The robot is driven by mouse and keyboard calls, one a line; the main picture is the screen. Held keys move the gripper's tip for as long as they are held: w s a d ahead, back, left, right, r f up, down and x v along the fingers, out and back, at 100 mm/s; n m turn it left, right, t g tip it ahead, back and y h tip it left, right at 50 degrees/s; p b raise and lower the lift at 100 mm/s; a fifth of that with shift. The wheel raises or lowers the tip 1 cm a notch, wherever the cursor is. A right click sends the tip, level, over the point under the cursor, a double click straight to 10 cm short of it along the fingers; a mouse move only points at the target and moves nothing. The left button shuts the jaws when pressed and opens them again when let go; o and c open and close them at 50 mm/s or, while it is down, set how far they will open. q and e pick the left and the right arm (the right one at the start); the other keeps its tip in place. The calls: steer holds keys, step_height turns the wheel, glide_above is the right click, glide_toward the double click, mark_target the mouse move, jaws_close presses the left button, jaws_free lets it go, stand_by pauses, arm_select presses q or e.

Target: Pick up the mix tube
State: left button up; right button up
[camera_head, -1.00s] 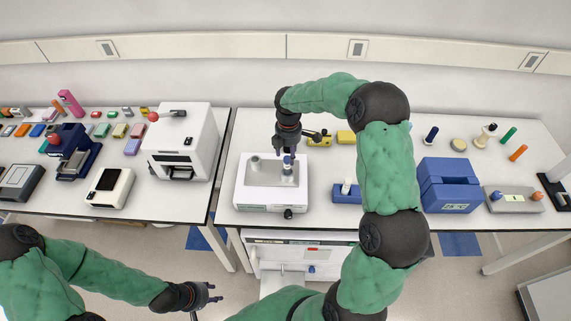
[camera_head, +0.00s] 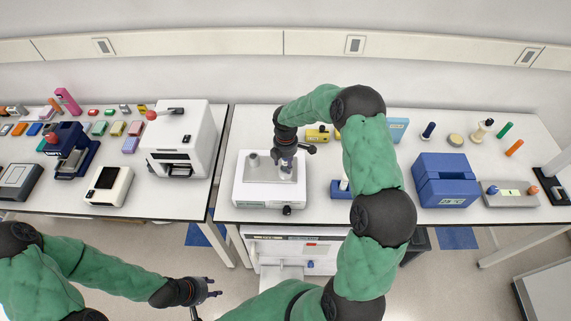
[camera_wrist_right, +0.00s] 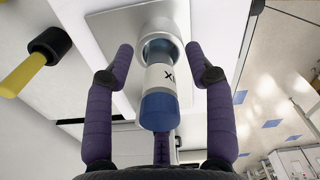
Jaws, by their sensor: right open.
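The mix tube (camera_wrist_right: 158,90) has a blue cap and a white label with dark lettering, partly turned out of view. It stands in a metal holder on the grey plate (camera_head: 260,172) of a white machine (camera_head: 248,195). My right gripper (camera_wrist_right: 167,60) is open, with one finger on each side of the tube and gaps visible on both sides. In the head view the right gripper (camera_head: 286,168) is over the plate and mostly hides the tube. My left gripper (camera_head: 210,288) is low in front of the benches, away from the tube; its opening is too small to judge.
A blue rack (camera_head: 341,189) stands right of the machine, partly behind my right arm. A blue box (camera_head: 445,182) and a grey tray (camera_head: 510,201) stand further right. A white device (camera_head: 182,140) is on the left bench. Yellow blocks (camera_head: 317,135) lie behind the machine.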

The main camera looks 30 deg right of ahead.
jaws_close()
